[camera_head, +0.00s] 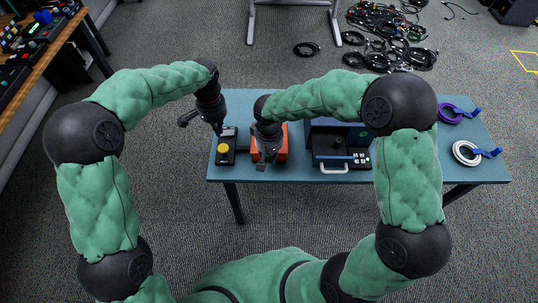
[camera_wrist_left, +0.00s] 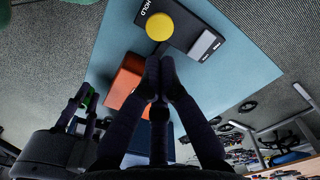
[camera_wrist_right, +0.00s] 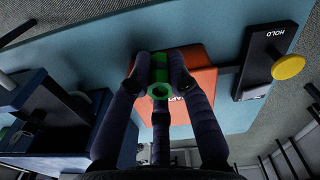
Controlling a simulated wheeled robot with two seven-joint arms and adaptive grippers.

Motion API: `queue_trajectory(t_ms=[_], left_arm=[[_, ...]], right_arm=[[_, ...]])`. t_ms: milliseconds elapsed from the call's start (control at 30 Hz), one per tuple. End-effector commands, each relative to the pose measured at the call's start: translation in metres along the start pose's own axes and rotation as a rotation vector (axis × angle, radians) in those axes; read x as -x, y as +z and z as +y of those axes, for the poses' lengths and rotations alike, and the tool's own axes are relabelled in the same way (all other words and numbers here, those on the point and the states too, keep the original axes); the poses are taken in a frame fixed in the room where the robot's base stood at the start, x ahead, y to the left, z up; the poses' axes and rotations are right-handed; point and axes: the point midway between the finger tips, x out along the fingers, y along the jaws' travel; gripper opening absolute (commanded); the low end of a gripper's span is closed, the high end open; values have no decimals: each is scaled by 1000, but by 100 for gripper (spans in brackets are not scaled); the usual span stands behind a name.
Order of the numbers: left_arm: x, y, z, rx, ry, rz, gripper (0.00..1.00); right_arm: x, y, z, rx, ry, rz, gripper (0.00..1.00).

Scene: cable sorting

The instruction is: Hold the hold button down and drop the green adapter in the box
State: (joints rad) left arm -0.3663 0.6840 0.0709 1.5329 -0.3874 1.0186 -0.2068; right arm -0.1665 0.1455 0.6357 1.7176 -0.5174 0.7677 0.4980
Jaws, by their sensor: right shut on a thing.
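The yellow hold button (camera_head: 222,148) sits on a black panel near the table's left end. It also shows in the left wrist view (camera_wrist_left: 160,26) and the right wrist view (camera_wrist_right: 288,67). My left gripper (camera_head: 218,131) is shut and empty, its fingertips together close to the button; I see no contact. The orange box (camera_wrist_right: 203,75) stands beside the panel and is partly hidden by my right arm in the head view. My right gripper (camera_wrist_right: 159,72) is shut on the green adapter (camera_wrist_right: 160,92), which appears over the orange box.
A dark blue unit (camera_head: 325,127) with a silver handle stands right of the orange box. A purple cable coil (camera_head: 450,114) and a white one (camera_head: 465,153) lie at the right end of the blue table (camera_head: 490,172). Cables lie on the floor behind.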

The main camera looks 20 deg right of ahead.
Motion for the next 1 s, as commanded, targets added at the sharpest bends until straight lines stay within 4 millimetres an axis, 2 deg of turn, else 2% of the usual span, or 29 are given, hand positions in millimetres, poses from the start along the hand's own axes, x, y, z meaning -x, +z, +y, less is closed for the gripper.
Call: queue_trajectory(t_ms=[1000], left_arm=[[-52,0,0,2,2,-1,0]], right_arm=[[0,0,0,0,0,0,0]])
